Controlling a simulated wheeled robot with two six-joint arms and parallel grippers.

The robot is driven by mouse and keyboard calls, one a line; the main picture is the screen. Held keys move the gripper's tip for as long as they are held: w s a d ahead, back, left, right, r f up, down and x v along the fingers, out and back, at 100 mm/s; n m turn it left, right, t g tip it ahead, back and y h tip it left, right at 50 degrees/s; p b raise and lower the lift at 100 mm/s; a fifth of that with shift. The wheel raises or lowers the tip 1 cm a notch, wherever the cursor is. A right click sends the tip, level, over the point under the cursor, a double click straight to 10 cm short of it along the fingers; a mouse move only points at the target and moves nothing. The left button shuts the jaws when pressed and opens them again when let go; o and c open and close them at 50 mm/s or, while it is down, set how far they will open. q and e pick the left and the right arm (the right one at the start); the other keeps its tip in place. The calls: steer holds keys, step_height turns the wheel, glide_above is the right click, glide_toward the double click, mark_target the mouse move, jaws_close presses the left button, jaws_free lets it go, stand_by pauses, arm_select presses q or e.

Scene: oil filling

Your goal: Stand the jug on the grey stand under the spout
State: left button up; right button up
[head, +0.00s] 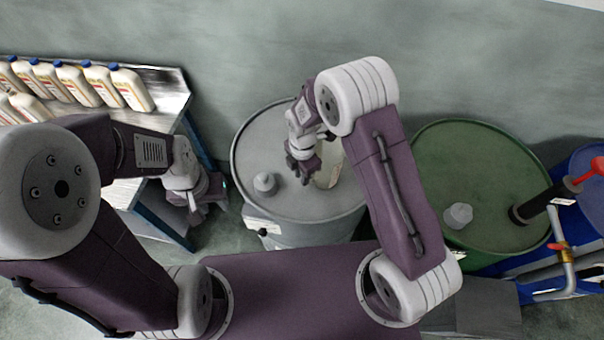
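Several white jugs with blue caps and labels (131,88) stand in a row on the metal bench at the far left. Which one is the task's jug I cannot tell. My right gripper (304,172) is over the grey drum, beside a small pale, cream-coloured patch (329,177) that my arm partly hides. I cannot tell whether that patch is a jug or whether the gripper holds it. My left gripper (207,201) hangs beside the bench's right edge, with nothing clearly in it. A grey block, seemingly the stand (487,307), is at the lower right, near a tap with a pipe (567,262).
The grey drum (252,203) with a small cap stands in the middle. A green drum (480,150) is to its right. A blue drum (594,200) and a dark pump with a red handle (587,175) are at the far right. The bench (172,92) stands left.

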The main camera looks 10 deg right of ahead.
steer(key=shift+o, duration=0.2)
steer(key=shift+w, duration=0.1)
steer(key=shift+r, duration=0.1)
steer(key=shift+r, duration=0.3)
step_height(320, 180, up, 12)
steer(key=shift+f+b, duration=0.2)
steer(key=shift+b, duration=0.55)
steer(key=shift+d, duration=0.1)
